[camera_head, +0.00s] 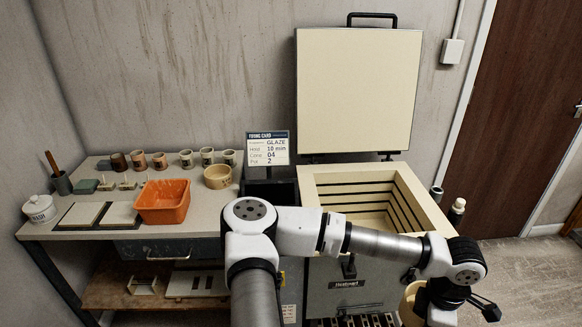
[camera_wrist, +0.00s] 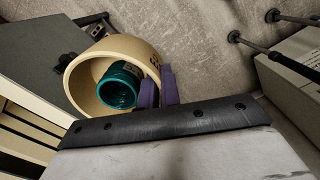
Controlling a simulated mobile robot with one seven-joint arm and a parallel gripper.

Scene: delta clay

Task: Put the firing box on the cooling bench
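The firing box is a round cream container (camera_head: 409,304) at the lower right of the head view, partly hidden behind my wrist. In the wrist view, the firing box (camera_wrist: 84,78) has a teal cup (camera_wrist: 119,86) inside it. My gripper (camera_wrist: 160,90) has its two purple fingers on either side of the box's wall, one inside and one outside, and appears shut on it. In the head view my gripper (camera_head: 436,294) is in front of the open kiln, at its right. I cannot tell which surface is the cooling bench; a work table (camera_head: 190,217) stands at the left.
The kiln (camera_head: 430,196) is open, its lid (camera_head: 358,90) upright. The table holds an orange bin (camera_head: 163,201), a tan bowl (camera_head: 217,176), several cups and a white jar (camera_head: 39,208). A firing card (camera_head: 268,148) stands behind. A bottle (camera_head: 457,210) is right of the kiln.

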